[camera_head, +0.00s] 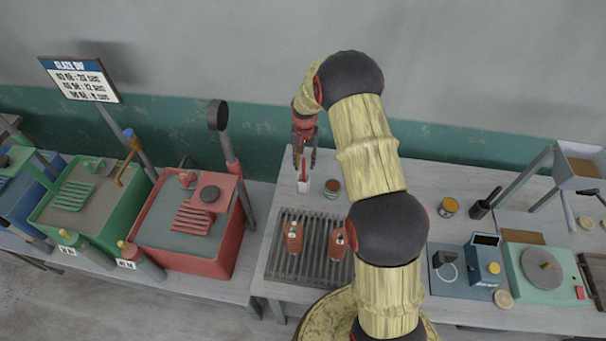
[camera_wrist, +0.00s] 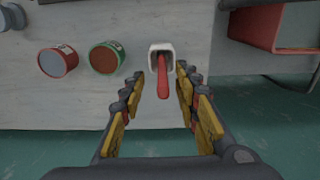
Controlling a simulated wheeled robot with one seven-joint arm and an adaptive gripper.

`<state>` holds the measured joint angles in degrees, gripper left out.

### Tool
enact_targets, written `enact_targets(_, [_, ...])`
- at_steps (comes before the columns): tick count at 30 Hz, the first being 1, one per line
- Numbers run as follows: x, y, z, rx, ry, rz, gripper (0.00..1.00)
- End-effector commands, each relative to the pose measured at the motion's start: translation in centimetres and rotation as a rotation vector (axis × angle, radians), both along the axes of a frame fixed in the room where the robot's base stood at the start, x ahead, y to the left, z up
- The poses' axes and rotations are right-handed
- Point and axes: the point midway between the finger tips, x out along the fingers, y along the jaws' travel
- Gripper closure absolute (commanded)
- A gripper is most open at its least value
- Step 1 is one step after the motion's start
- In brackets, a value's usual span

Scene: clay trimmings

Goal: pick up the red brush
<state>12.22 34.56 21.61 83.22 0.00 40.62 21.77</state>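The red brush (camera_wrist: 163,82) stands in a small white square cup (camera_wrist: 152,54); in the wrist view its red handle rises toward me between my fingers. The part inside the cup is hidden. In the head view the brush (camera_head: 304,172) shows as a thin red stick above the white cup (camera_head: 303,186) near the back left of the table. My gripper (camera_wrist: 161,88) is open, with a finger on each side of the handle and a visible gap to both. In the head view my gripper (camera_head: 304,158) is right above the cup, pointing down.
A ridged grey tray (camera_head: 310,233) with two brown bottles lies in front. A red basin (camera_head: 199,218) stands at the left.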

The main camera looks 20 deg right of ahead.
Motion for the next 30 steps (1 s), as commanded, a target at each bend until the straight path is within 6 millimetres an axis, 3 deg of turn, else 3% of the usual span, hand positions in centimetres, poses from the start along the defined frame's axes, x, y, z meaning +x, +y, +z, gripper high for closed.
enact_targets(11, [0.2, 0.4, -4.5, 0.001, 0.001, 0.0, 0.68])
enact_targets(19, [0.2, 0.3, -4.7, -0.001, -0.001, 0.0, 0.68])
enact_targets(30, [0.2, 0.3, -4.7, 0.0, 0.0, 0.001, 0.89])
